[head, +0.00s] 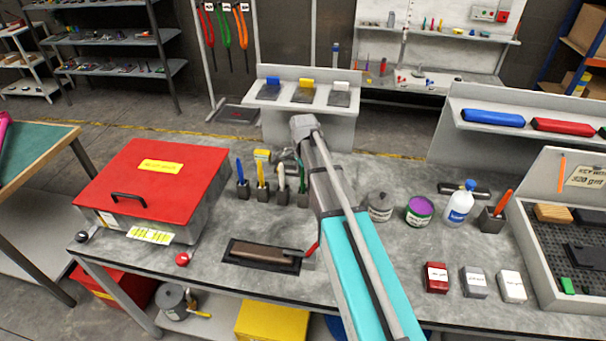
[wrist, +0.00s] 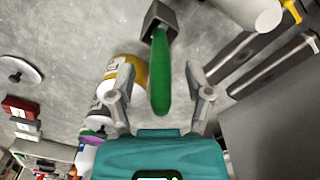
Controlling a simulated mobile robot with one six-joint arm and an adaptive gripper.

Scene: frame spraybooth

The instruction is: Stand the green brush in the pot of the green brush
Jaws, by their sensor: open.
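The green brush (wrist: 160,80) shows in the wrist view as a thick green handle. Its far end is in a small dark square pot (wrist: 158,16), the pot of the green brush. My gripper (wrist: 157,76) is open, with one finger on each side of the handle and a gap visible on both sides. In the head view, the green brush (head: 302,180) and its pot (head: 303,200) show just left of my arm, which partly hides them. The bristles are not visible.
Pots with a blue brush (head: 239,171), a yellow brush (head: 260,174) and a white brush (head: 281,178) stand in a row to the left. A lidded grey can (head: 380,207) and a purple-topped tin (head: 419,211) stand to the right. A red-lidded box (head: 155,185) is far left.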

